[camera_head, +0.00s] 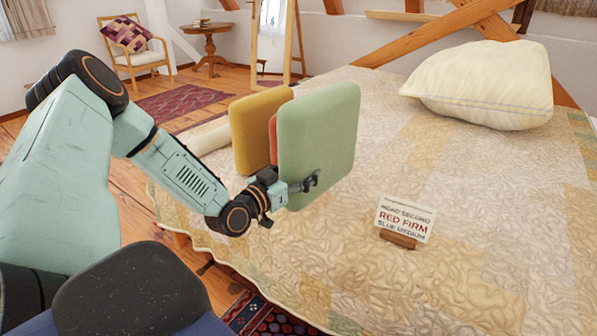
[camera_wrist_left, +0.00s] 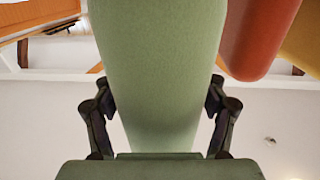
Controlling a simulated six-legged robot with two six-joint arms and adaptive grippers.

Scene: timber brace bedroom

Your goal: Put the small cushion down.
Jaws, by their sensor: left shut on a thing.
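My left gripper (camera_head: 303,184) is shut on a green cushion (camera_head: 325,135), gripping it low down. The cushion is upright, at the bed's near left side; I cannot tell whether its lower edge touches the quilt. In the left wrist view the green cushion (camera_wrist_left: 158,65) fills the space between the two fingers of the gripper (camera_wrist_left: 160,100). A mustard cushion (camera_head: 254,122) stands upright just behind and left of it. A red cushion (camera_head: 273,140) shows as a sliver between them, mostly hidden. My right gripper is out of view.
The bed's quilt (camera_head: 340,255) is bare around a small card (camera_head: 404,218) in a wooden holder, reading "RED FIRM" and "BLUE MEDIUM" in part. A cream pillow (camera_head: 485,85) lies at the back right. A rolled pale thing (camera_head: 207,135) lies at the bed's left edge.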

